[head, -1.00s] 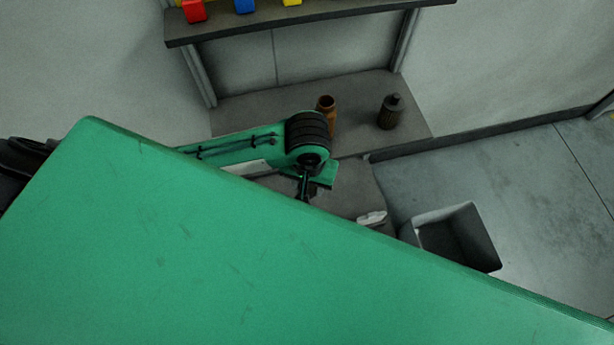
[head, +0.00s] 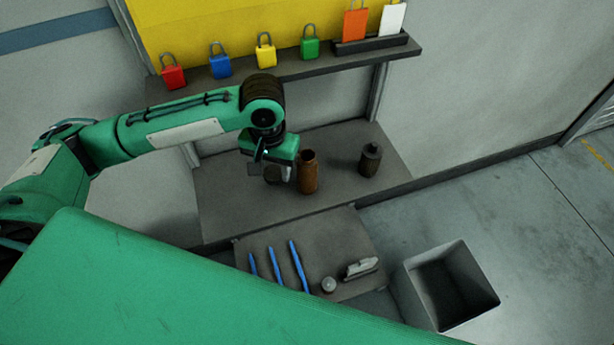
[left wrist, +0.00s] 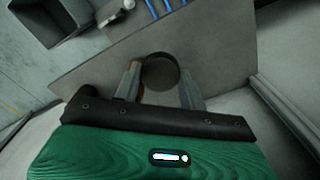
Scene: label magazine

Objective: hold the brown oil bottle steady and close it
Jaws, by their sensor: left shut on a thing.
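The brown bottle (head: 308,175) stands upright on the grey bench, its mouth open at the top. My left gripper (head: 270,170) is just left of it in the head view, pointing down. In the left wrist view my left gripper (left wrist: 160,88) is shut on a dark round thing (left wrist: 160,72), which looks like a cap, though I cannot tell surely. The same round thing shows partly under the gripper in the head view (head: 272,176). A bit of brown shows behind one finger in the left wrist view. My right gripper is not in view.
A dark bottle (head: 370,160) stands to the right on the bench (head: 230,205). A lower tray (head: 335,235) holds blue pens (head: 297,262), a small round thing (head: 328,285) and a pale block (head: 361,267). A shelf (head: 340,55) with coloured padlocks is behind; a grey bin (head: 450,285) is right.

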